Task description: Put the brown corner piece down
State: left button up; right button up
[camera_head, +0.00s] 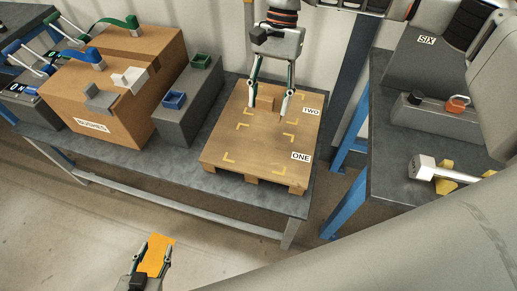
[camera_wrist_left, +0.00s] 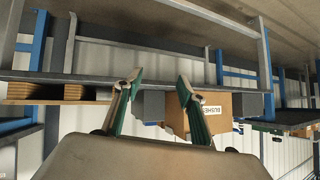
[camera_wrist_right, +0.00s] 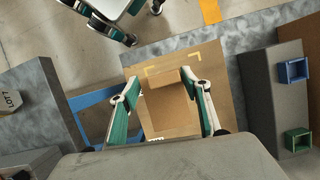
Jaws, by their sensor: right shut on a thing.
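The brown corner piece (camera_head: 265,103) is between the fingers of my right gripper (camera_head: 268,104), over the far part of the wooden pallet (camera_head: 227,143), beside the TWO label. In the right wrist view the brown piece (camera_wrist_right: 168,108) fills the space between the fingers. I cannot tell whether it touches the pallet top. Yellow corner marks and the labels ONE (camera_head: 301,156) and TWO (camera_head: 311,111) are on the pallet. My left gripper (camera_head: 156,245) is low in front of the bench, open and empty; its fingers stand apart in the left wrist view (camera_wrist_left: 157,80).
Left of the pallet is a grey block (camera_head: 190,120) with blue (camera_head: 174,100) and green (camera_head: 201,61) bins, then a cardboard box (camera_head: 110,120) labelled BUSHES. A second bench (camera_head: 392,185) stands right. An orange patch (camera_head: 157,254) shows behind my left fingers. The pallet's near part is bare.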

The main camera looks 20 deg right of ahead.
jog(key=shift+f, duration=0.45)
notch_tip(320, 180, down, 16)
jog(key=shift+r+b, duration=0.2)
jog(key=shift+b, duration=0.7)
notch_tip(320, 180, down, 3)
jog(key=shift+f, duration=0.2)
jog(key=o, duration=1.4)
jog(key=shift+f, duration=0.15)
jog(key=shift+c, duration=0.2)
pick_arm(q)
jog(key=shift+d+f, duration=0.1)
jog(key=shift+f, duration=0.55)
